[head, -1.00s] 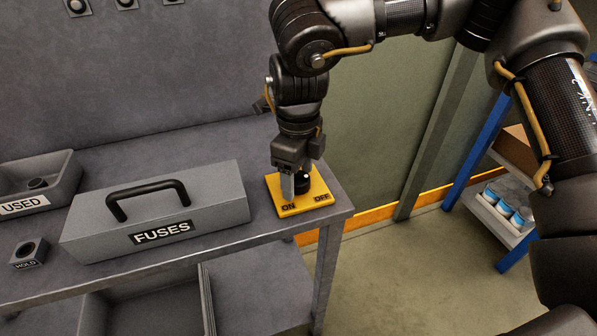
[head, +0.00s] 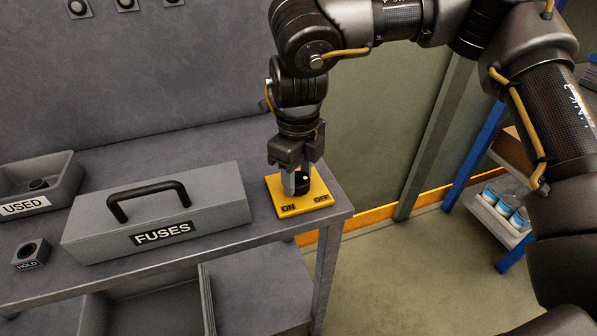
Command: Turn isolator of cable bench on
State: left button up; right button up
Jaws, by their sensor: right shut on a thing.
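The isolator is a yellow plate (head: 297,203) with a black knob (head: 302,184) on it, at the right end of the grey bench. The plate is marked ON at its front left and OFF at its front right. My right gripper (head: 302,182) points down from above and is shut on the black knob, with a finger on each side of it. The fingers and wrist hide part of the knob, and I cannot tell clearly which mark it points to. My left gripper is not in view.
A grey FUSES box (head: 155,213) with a black handle stands left of the isolator. A USED tray (head: 38,184) and a small HOLD block (head: 31,253) are further left. A blue-framed shelf (head: 480,150) with cups stands at the right.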

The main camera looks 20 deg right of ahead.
aim_at(298, 174)
jog(key=m+p, duration=0.1)
jog(key=m, duration=0.2)
jog(key=shift+r+m, duration=0.1)
jog(key=shift+m, duration=0.2)
jog(key=m+p, duration=0.2)
jog(key=m, duration=0.6)
jog(key=shift+m+p, duration=0.3)
jog(key=shift+m, duration=0.2)
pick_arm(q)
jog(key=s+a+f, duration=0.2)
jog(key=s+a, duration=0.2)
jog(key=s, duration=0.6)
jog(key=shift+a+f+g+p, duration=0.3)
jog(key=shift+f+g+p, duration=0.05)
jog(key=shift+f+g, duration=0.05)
pick_arm(e)
jog(key=shift+m, duration=1.7)
jog(key=o, duration=1)
notch_tip(298, 174, up, 11)
